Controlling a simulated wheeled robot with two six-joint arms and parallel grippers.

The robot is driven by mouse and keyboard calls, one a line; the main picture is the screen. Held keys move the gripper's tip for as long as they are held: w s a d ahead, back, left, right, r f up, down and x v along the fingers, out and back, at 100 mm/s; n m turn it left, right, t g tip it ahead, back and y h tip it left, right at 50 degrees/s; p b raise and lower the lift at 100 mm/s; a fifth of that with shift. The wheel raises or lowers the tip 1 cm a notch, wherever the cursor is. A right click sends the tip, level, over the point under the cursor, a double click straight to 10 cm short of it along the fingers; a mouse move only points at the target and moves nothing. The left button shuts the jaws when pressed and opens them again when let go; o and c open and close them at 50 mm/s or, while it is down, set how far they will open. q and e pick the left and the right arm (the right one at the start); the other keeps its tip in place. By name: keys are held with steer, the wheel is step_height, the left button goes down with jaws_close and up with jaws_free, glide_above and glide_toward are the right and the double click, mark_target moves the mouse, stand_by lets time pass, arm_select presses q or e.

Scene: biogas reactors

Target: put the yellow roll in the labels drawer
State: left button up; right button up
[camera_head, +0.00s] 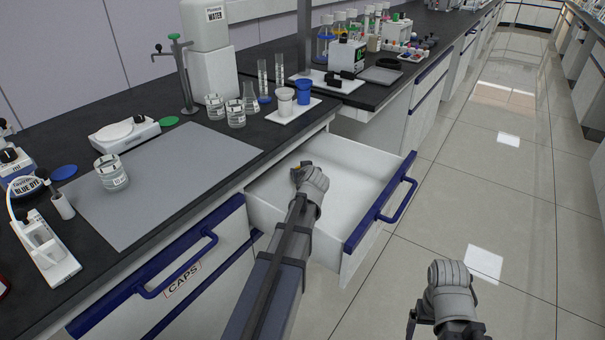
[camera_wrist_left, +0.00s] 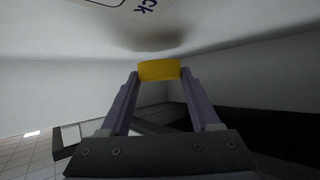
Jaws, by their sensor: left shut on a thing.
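The yellow roll (camera_wrist_left: 159,71) shows in the left wrist view between the tips of my left gripper (camera_wrist_left: 160,80), which is shut on it. In the head view my left gripper (camera_head: 299,176) is over the open white drawer (camera_head: 345,190), inside its outline. The roll is mostly hidden there by my wrist. The drawer has a blue front edge and handle, and no label on its front is readable from here. My right gripper (camera_head: 414,322) hangs over the floor at the lower right, and its fingers are too unclear to judge.
A closed drawer labelled CAPS (camera_head: 183,279) is left of the open one. The black bench (camera_head: 190,205) above carries a grey mat, beakers, a white tray with cups (camera_head: 293,107) and a stand (camera_head: 182,75). The tiled floor on the right is clear.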

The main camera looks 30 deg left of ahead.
arm_select(q)
steer(key=shift+f+b, duration=0.6)
steer(key=shift+b, duration=0.05)
steer(key=o, duration=1.3)
steer(key=shift+r, duration=0.1)
steer(key=shift+r+p, duration=0.55)
steer(key=shift+p, duration=0.1)
steer(key=p+v, duration=0.5)
steer(key=v, duration=0.5)
steer(key=shift+s+d+r, duration=0.15)
steer(key=shift+s+r, duration=0.1)
steer(key=shift+s+d+r+p, duration=0.2)
steer(key=shift+s+d+p, duration=0.2)
steer(key=shift+s+d, duration=0.05)
